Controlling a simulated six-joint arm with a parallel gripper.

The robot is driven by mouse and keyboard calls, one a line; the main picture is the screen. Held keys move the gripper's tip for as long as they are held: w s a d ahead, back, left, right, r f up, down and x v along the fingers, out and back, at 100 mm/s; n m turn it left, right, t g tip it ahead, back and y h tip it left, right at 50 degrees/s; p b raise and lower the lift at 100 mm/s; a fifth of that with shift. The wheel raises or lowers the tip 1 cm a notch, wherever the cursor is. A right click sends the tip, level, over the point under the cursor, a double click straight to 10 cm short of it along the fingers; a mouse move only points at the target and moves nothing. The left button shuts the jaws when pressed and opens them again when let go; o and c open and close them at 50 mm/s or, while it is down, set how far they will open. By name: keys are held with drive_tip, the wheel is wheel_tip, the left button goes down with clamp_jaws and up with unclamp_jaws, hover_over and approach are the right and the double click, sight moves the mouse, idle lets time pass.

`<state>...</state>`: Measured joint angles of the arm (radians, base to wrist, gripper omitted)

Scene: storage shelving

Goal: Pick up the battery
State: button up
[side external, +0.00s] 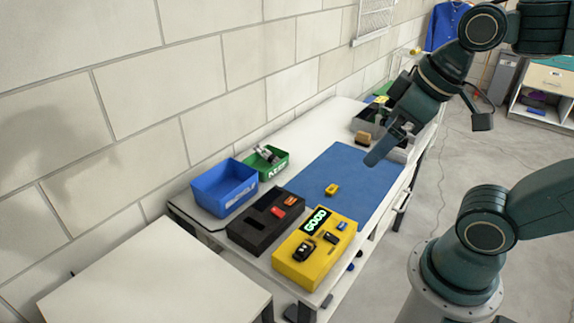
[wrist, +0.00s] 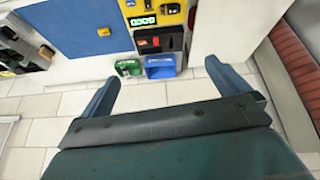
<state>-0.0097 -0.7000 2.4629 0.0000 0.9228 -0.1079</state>
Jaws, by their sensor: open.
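A small yellow block (side external: 332,189), possibly the battery, lies alone on the blue mat (side external: 362,182). It also shows in the wrist view (wrist: 103,32) near the mat's right side. It is too small to identify surely. My gripper (side external: 384,150) hangs above the far part of the mat, beyond the block and well clear of it. In the wrist view my gripper (wrist: 162,83) has its blue fingers wide apart with nothing between them.
A yellow box (side external: 288,268) with a lit "GOOD" display stands at the near bench end, beside a black box (side external: 243,236) holding red and orange pieces. A blue bin (side external: 222,187) and green bin (side external: 272,172) stand by the wall. Grey trays (side external: 400,154) stand behind my gripper.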

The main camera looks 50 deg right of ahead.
drive_tip(key=shift+s+d+f+m, duration=0.1)
drive_tip(key=shift+s+f+m, duration=0.1)
drive_tip(key=shift+s+m, duration=0.35)
drive_tip(key=shift+w, duration=0.15)
drive_tip(key=c, duration=1.1)
drive_tip(key=shift+w, duration=0.1)
drive_tip(key=shift+w+d+f+n+g+y, duration=0.4)
drive_tip(key=shift+w+f+n+g+y, duration=0.4)
drive_tip(key=shift+w+f+n, duration=1.8)
drive_tip(key=shift+w+d+f+n+g+y, duration=0.35)
drive_tip(key=shift+w+f+n+g+y, duration=0.9)
drive_tip(key=shift+f+n, duration=2.25)
drive_tip(key=shift+w+d+f+n+g+y, duration=0.25)
drive_tip(key=shift+w+d+f+n+g, duration=0.25)
drive_tip(key=shift+w+f+n, duration=2.45)
